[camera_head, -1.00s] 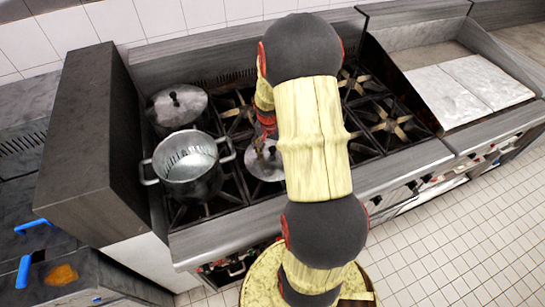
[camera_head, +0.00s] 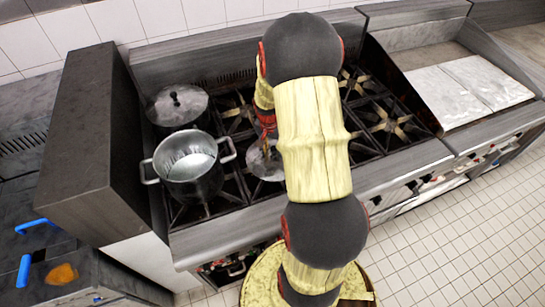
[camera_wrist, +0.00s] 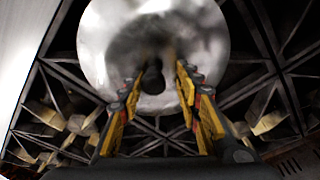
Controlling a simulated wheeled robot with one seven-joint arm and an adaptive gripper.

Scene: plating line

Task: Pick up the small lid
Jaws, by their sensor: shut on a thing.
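The small lid (camera_head: 259,167) is a round grey metal disc over the stove, just right of the open pot, partly hidden by my arm. In the wrist view the lid (camera_wrist: 205,35) fills the top middle, with its dark knob (camera_wrist: 152,78) between my fingers. My gripper (camera_wrist: 156,82) is shut on the lid by this knob. In the head view my gripper (camera_head: 268,143) is mostly hidden behind my arm, with its fingers at the lid. I cannot tell whether the lid touches the grate.
An open two-handled pot (camera_head: 189,168) stands close left of the lid. Burner grates (camera_head: 388,125) lie free to the right, beside a flat griddle (camera_head: 470,88). A tall dark panel (camera_head: 88,140) bounds the stove's left side.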

